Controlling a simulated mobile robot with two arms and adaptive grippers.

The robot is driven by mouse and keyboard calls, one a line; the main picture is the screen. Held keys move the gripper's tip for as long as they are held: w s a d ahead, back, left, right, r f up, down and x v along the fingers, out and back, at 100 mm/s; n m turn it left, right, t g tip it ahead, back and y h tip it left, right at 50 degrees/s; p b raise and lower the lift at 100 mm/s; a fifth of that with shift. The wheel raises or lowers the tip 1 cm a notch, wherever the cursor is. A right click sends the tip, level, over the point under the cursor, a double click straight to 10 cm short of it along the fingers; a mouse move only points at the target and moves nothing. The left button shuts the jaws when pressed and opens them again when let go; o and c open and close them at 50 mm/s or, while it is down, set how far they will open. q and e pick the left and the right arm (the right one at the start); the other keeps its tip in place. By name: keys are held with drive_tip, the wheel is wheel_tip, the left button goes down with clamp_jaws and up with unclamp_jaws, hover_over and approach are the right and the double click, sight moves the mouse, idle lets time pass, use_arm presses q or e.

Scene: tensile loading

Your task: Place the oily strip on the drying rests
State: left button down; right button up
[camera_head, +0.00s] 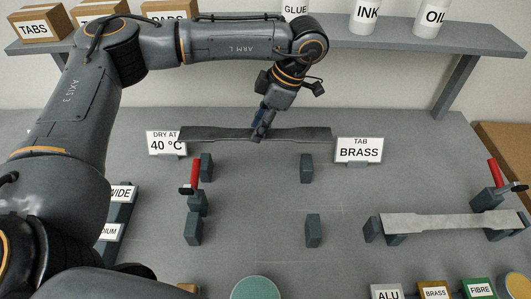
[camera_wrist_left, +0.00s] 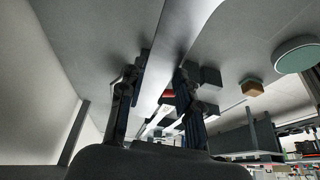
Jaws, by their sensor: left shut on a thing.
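My left gripper (camera_head: 258,134) is shut on the middle of a long dark grey strip (camera_head: 210,134) with wider ends. The strip lies nearly level across the picture, between the "DRY AT 40 °C" sign (camera_head: 166,143) and the "TAB BRASS" sign (camera_head: 359,150). Two dark blocks that look like rests, left (camera_head: 206,167) and right (camera_head: 307,168), show just below it in the picture. I cannot tell the strip's height over them. In the left wrist view the strip (camera_wrist_left: 190,30) runs between the fingers of the gripper (camera_wrist_left: 155,95). My right gripper is not in view.
Two more blocks (camera_head: 194,229) (camera_head: 313,231) stand nearer, with a red-handled clamp (camera_head: 194,176) on the left. A light strip (camera_head: 450,222) lies on blocks at the right, by another red-handled clamp (camera_head: 494,173). A shelf (camera_head: 400,42) with boxes and jars runs behind.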

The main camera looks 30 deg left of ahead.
use_arm(q)
drive_tip(key=shift+w+a+f, duration=0.2)
drive_tip(key=shift+w+f, duration=0.05)
drive_tip(key=shift+f, duration=0.05)
drive_tip(key=shift+f+p, duration=1.35)
drive_tip(key=shift+f, duration=3.3)
drive_tip(key=shift+s+f, duration=0.1)
drive_tip(key=c, duration=0.9)
unclamp_jaws()
drive_tip(key=shift+c, duration=0.2)
